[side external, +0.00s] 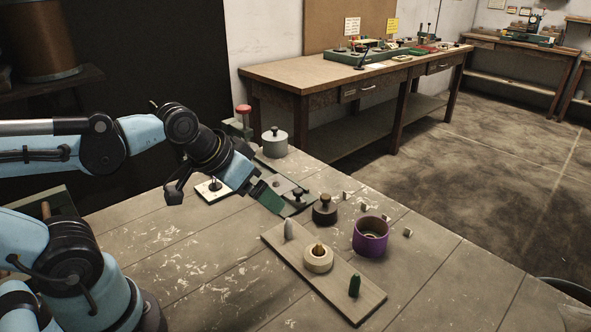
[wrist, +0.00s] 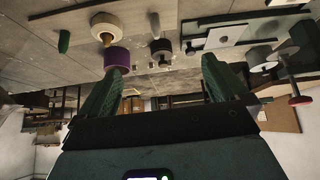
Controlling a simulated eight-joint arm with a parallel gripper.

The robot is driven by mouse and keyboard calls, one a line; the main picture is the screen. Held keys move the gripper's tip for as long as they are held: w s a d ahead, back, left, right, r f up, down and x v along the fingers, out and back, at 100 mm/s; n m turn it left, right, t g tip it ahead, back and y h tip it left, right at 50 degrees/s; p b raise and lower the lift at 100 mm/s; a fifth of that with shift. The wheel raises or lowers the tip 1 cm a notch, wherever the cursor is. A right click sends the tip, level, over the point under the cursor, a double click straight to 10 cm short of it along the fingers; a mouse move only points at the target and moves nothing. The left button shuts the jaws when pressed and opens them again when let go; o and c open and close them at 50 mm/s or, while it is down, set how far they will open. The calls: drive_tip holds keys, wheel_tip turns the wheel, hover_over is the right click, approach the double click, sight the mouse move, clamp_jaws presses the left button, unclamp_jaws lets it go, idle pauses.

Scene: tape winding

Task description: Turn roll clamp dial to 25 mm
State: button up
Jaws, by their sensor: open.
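My gripper (side external: 270,198) reaches down from the left over a green-edged device on the bench. In the wrist view, its two green fingers (wrist: 160,82) are spread wide with nothing between them. A dark round knobbed piece (side external: 325,209) stands just right of the gripper; it also shows in the wrist view (wrist: 161,48). A small dark knob (side external: 297,194) sits on the device beside the fingertips. A cream tape roll (side external: 318,261) with a brass-coloured centre sits on a wooden board (side external: 349,287). I cannot tell which part is the roll clamp dial, and no scale is readable.
A grey lidded cylinder (side external: 275,144) and a red knob (side external: 243,109) stand behind the gripper. The bench's near left is mostly clear.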

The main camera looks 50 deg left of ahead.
drive_tip(key=shift+s+d+f, duration=0.15)
drive_tip(key=shift+f, duration=0.1)
drive_tip(key=shift+c, duration=1.1)
drive_tip(key=shift+w+a+r, duration=0.15)
drive_tip(key=shift+w+a, duration=0.05)
drive_tip(key=shift+a, duration=0.1)
drive_tip(key=shift+c, duration=1.2)
drive_tip(key=a+n, duration=0.1)
drive_tip(key=w+a+r+n+g, duration=0.1)
drive_tip(key=a, duration=0.1)
drive_tip(key=w+a+r, duration=0.1)
drive_tip(key=a, duration=0.1)
drive_tip(key=shift+w+a+n+g+y, duration=0.15)
drive_tip(key=shift+w+n+g+y, duration=0.1)
drive_tip(key=shift+n+g+y, duration=0.15)
drive_tip(key=c, duration=0.7)
drive_tip(key=shift+o, duration=0.2)
drive_tip(key=n+g+h, duration=0.1)
drive_tip(key=n+g, duration=0.4)
drive_tip(key=n, duration=0.4)
approach(214, 179)
wheel_tip(214, 179, down, 9)
drive_tip(key=shift+r, duration=0.15)
drive_tip(key=shift+c, duration=0.4)
clamp_jaws()
